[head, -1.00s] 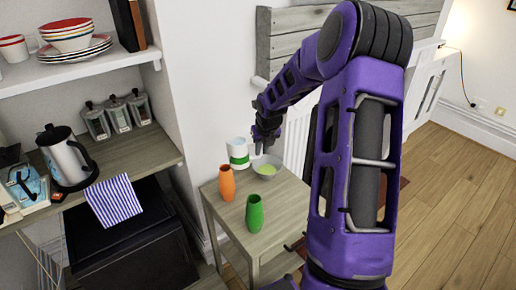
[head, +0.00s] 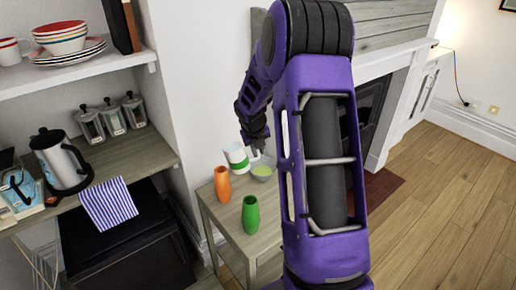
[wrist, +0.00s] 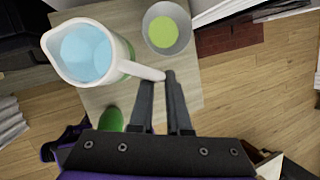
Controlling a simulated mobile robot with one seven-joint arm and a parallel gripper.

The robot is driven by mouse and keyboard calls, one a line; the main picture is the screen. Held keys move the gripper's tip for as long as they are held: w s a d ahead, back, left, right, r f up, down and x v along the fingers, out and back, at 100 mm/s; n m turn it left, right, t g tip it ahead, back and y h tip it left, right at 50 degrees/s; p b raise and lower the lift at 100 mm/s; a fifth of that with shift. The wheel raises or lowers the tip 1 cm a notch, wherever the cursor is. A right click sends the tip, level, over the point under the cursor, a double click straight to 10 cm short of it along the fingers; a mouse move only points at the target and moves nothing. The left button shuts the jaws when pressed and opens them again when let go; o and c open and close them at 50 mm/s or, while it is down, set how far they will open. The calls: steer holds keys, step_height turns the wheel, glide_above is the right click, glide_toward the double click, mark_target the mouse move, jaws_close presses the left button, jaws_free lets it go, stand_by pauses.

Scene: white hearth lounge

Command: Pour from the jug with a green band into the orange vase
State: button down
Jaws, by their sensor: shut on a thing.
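The white jug with a green band (head: 237,158) is behind the orange vase in the head view, leaning slightly. The wrist view looks into the jug (wrist: 122,72), which holds blue liquid (wrist: 87,52). My gripper (wrist: 168,80) is shut on the jug's handle; in the head view my gripper (head: 257,150) is at the jug's right. The orange vase (head: 222,185) stands upright on the small table, in front of the jug and slightly left. It does not show in the wrist view. Whether the jug's base touches the table is unclear.
A green vase (head: 250,214) stands nearer the front of the small wooden table (head: 230,222). A grey bowl with green contents (head: 262,172) is right of the jug. A wall stands behind; a counter with a kettle (head: 62,160) is left.

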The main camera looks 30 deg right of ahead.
mark_target(258, 159)
steer(key=shift+f+h, duration=0.6)
steer(key=shift+f, duration=1.2)
steer(key=shift+w+a+r+g+h, duration=0.1)
steer(key=shift+r+g+h, duration=0.2)
steer(key=shift+r+n, duration=0.3)
steer(key=shift+n, duration=0.3)
steer(key=shift+r, duration=0.1)
steer(key=shift+r+h, duration=0.3)
steer(key=shift+h, duration=0.1)
steer(key=shift+a+r, duration=0.1)
steer(key=shift+r, duration=0.1)
